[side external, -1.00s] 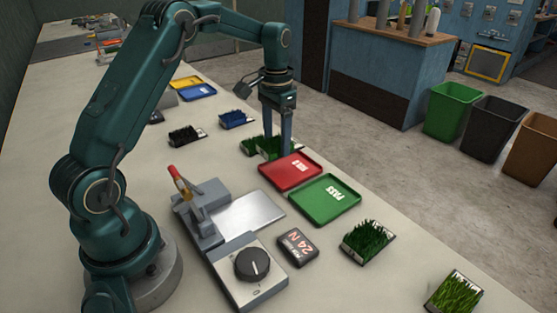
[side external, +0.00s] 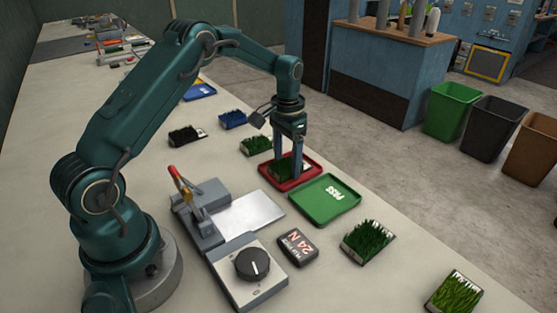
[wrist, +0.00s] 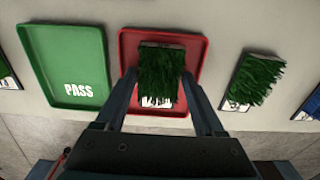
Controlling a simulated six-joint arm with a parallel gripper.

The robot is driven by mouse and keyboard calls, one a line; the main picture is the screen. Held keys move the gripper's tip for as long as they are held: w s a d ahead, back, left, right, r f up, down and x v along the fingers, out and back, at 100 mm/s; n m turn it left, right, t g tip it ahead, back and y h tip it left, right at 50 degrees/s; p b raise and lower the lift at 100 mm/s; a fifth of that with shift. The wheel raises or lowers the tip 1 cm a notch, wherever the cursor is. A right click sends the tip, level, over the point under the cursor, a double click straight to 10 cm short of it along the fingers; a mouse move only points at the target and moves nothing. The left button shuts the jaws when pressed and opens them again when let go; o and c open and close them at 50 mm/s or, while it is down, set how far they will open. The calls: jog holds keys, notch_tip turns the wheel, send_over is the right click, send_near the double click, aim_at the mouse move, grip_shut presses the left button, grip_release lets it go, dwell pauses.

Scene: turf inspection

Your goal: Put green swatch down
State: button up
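A green swatch (side external: 287,168) of dark turf on a pale backing is between the two fingers of my gripper (side external: 289,170). In the wrist view the swatch (wrist: 161,78) fills the space between the fingertips (wrist: 160,76), one finger along each side. My gripper looks shut on it. The swatch is over the red tray (side external: 314,164), within its rim, and hides most of its white lettering. I cannot tell whether the swatch touches the tray floor.
The empty green PASS tray (side external: 325,212) lies beside the red tray. Another green swatch (side external: 257,145) lies behind it. Blue (side external: 233,119) and black (side external: 184,134) swatches lie farther back. A grey fixture with a red-tipped lever (side external: 182,183) and two green swatches (side external: 368,240) (side external: 456,295) stand nearer.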

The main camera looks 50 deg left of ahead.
aim_at(287, 163)
jog(key=shift+r, duration=0.1)
jog(key=s+d+r+t, duration=0.1)
jog(key=s+d+r, duration=0.1)
jog(key=r, duration=0.7)
jog(key=s+d+r, duration=0.2)
jog(key=r, duration=0.6)
jog(key=s+d+f+t, duration=0.1)
jog(key=s+d+t, duration=0.1)
jog(key=s, duration=0.6)
jog(key=s+d+f+t, duration=0.1)
jog(key=s+d+t, duration=0.1)
jog(key=s+d, duration=0.3)
jog(key=shift+s+f+t, duration=0.2)
jog(key=shift+s+t, duration=0.1)
jog(key=shift+s, duration=1.5)
